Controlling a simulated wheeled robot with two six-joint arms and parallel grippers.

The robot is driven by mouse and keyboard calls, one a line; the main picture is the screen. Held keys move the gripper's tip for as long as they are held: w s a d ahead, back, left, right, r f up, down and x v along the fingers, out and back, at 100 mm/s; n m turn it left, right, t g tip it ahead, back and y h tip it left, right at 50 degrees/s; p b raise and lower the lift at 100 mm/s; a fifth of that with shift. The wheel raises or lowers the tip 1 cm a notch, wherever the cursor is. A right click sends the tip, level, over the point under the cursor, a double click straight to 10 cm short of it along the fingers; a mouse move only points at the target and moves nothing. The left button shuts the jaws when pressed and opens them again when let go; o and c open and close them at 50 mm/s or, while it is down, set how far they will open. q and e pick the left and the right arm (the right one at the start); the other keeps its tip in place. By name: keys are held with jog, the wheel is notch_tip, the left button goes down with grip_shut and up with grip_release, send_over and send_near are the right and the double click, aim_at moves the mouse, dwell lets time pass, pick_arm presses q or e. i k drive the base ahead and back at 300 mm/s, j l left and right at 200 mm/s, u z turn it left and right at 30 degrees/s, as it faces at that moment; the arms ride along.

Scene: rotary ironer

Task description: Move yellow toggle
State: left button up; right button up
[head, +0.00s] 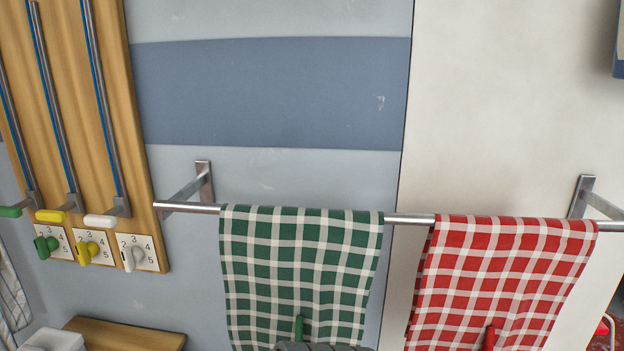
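A wooden panel (85,120) at the left carries three vertical metal rods with blue edges. A yellow handle (50,216) is at the bottom end of the middle rod. Below it, a yellow knob (88,250) sits on a white numbered plate (106,258); its exact setting is too small to tell. I cannot tell which of these two yellow parts is the toggle. A green handle (9,212) and green knob (46,247) are to the left, a white handle (99,221) and white knob (133,257) to the right. Neither gripper is in view.
A metal rail (408,219) right of the panel holds a green checked towel (300,265) and a red checked towel (500,275). A wooden board (125,335) and a white object (52,340) are at lower left. A dark grey part cuts into the bottom edge.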

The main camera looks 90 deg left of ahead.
aim_at(58, 216)
jog(key=u, duration=4.1)
